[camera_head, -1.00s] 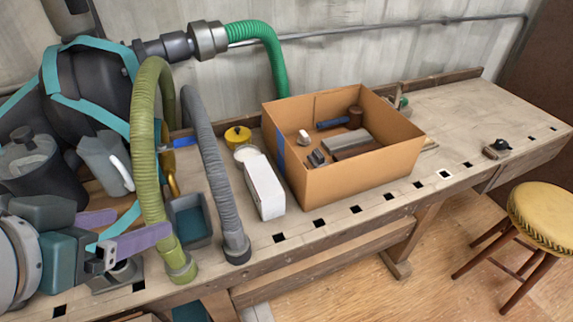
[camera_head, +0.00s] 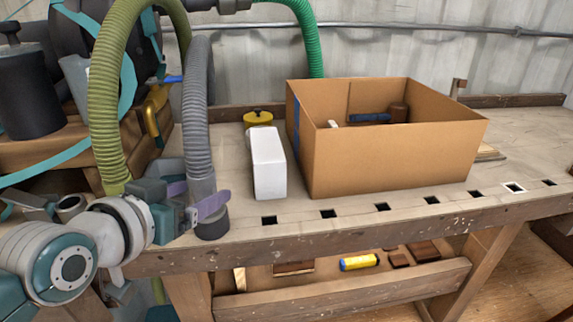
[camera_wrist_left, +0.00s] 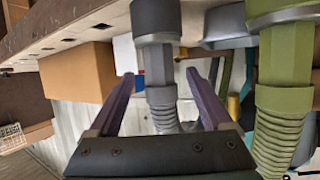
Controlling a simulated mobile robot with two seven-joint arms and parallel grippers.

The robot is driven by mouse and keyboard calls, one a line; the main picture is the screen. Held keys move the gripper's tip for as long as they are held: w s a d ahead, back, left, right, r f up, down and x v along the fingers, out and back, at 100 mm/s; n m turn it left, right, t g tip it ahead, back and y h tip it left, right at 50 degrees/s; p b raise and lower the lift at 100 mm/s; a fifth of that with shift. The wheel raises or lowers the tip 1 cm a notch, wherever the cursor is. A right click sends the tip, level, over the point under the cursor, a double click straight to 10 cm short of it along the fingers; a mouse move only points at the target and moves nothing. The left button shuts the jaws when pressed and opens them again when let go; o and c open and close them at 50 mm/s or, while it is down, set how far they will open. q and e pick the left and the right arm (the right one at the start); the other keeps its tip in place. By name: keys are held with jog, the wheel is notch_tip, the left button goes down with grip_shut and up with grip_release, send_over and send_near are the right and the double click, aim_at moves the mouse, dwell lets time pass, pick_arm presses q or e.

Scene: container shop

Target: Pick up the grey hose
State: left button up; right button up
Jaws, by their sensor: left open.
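The grey hose (camera_head: 196,110) stands in an arch at the front of the bench, with its dark cuff (camera_head: 211,224) at the bench's front edge. My left gripper (camera_head: 195,197) is low beside the hose, just above the cuff. Its purple fingers are open, one on each side of the hose. In the left wrist view the grey hose (camera_wrist_left: 158,66) runs between the two spread fingers (camera_wrist_left: 160,76), with a gap visible on both sides. My right gripper is out of view.
A green hose (camera_head: 106,100) stands close to the left of the grey one. A white box (camera_head: 268,165) and an open cardboard box (camera_head: 390,160) stand to the right. A yellow-lidded tin (camera_head: 257,119) is behind the white box. A lower shelf holds small items.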

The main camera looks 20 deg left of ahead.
aim_at(215, 184)
pick_arm(q)
jog(key=b+x, duration=0.2)
jog(key=x, duration=0.3)
jog(key=shift+w+f, duration=0.1)
jog(key=shift+w, duration=0.3)
jog(key=shift+c, duration=0.3)
grip_shut()
